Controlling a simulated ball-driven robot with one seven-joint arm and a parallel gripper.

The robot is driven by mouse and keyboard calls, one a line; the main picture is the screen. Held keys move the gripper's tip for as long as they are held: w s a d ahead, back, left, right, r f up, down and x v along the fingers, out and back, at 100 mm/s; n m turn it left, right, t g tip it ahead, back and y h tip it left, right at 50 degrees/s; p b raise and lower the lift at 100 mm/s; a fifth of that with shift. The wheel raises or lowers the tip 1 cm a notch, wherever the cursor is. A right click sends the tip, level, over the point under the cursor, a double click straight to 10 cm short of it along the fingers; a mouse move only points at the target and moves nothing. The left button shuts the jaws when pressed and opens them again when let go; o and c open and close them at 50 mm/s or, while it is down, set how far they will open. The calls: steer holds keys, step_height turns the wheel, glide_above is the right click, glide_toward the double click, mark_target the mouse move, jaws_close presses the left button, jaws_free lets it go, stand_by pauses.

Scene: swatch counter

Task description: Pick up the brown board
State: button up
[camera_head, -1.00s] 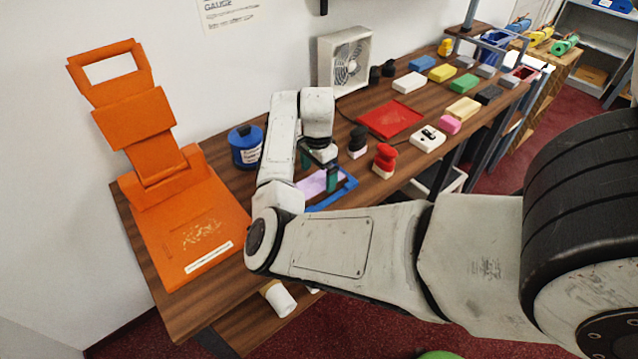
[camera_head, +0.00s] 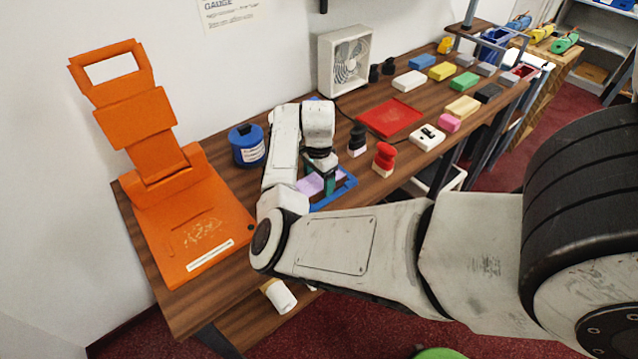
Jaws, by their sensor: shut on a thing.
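My gripper (camera_head: 325,184) is over the blue tray (camera_head: 345,187) on the near side of the wooden counter. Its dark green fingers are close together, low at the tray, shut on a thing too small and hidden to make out. A flat purple piece (camera_head: 309,185) lies in the tray beside the fingers, partly covered by my arm. I cannot pick out a separate brown board; the brown surface in view is the counter top (camera_head: 235,203).
Right of the gripper stand a red-topped knob (camera_head: 383,156) and a black-topped knob (camera_head: 357,139). A blue canister (camera_head: 247,145) and an orange stand (camera_head: 190,225) are to the left. A red tray (camera_head: 390,117), a fan (camera_head: 345,60) and several coloured blocks lie farther back.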

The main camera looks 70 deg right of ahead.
steer(key=shift+f, duration=0.1)
steer(key=shift+c, duration=1)
